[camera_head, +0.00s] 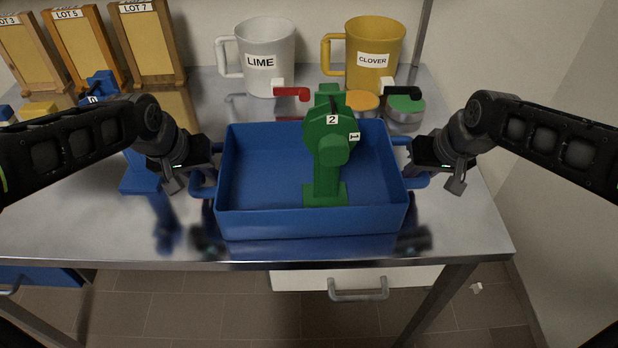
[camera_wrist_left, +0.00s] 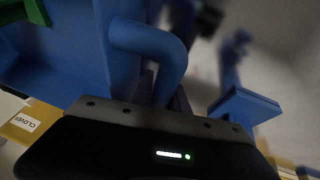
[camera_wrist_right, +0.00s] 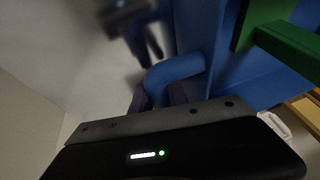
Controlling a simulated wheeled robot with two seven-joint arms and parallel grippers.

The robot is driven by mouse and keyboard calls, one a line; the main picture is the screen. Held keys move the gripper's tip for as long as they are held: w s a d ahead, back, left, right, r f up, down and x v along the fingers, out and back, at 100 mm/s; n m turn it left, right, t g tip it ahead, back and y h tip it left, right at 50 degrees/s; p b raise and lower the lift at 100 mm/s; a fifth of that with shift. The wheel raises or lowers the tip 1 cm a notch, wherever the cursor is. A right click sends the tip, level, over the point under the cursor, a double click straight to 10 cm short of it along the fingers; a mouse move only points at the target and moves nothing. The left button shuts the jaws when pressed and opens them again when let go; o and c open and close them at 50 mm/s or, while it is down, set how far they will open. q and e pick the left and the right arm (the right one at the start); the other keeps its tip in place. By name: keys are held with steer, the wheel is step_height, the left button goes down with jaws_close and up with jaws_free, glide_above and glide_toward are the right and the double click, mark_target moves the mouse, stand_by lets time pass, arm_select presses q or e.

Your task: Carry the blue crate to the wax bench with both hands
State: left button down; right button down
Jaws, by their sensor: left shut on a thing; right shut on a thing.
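The blue crate (camera_head: 250,222) is at the front of the metal table, level, with a green device (camera_head: 326,150) marked 1 and 2 standing inside it. Whether its bottom touches the table cannot be told. My left gripper (camera_head: 203,180) is shut on the crate's left handle, a blue bar that also shows in the left wrist view (camera_wrist_left: 160,48). My right gripper (camera_head: 418,178) is shut on the right handle, also in the right wrist view (camera_wrist_right: 178,68). The fingers are partly hidden. No bench is labelled as the wax bench.
The metal table (camera_head: 60,225) holds a white LIME jug (camera_head: 262,75) and a yellow CLOVER jug (camera_head: 378,60) behind the crate. Lot frames (camera_head: 150,45) stand at back left. A blue stand (camera_head: 138,178) is close left of the crate. A white drawer (camera_head: 300,279) is below.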

arm_select(q)
steer(key=shift+w+r, duration=0.1)
steer(key=shift+r, duration=0.15)
arm_select(e)
steer(key=shift+w+r, duration=0.1)
steer(key=shift+r, duration=0.15)
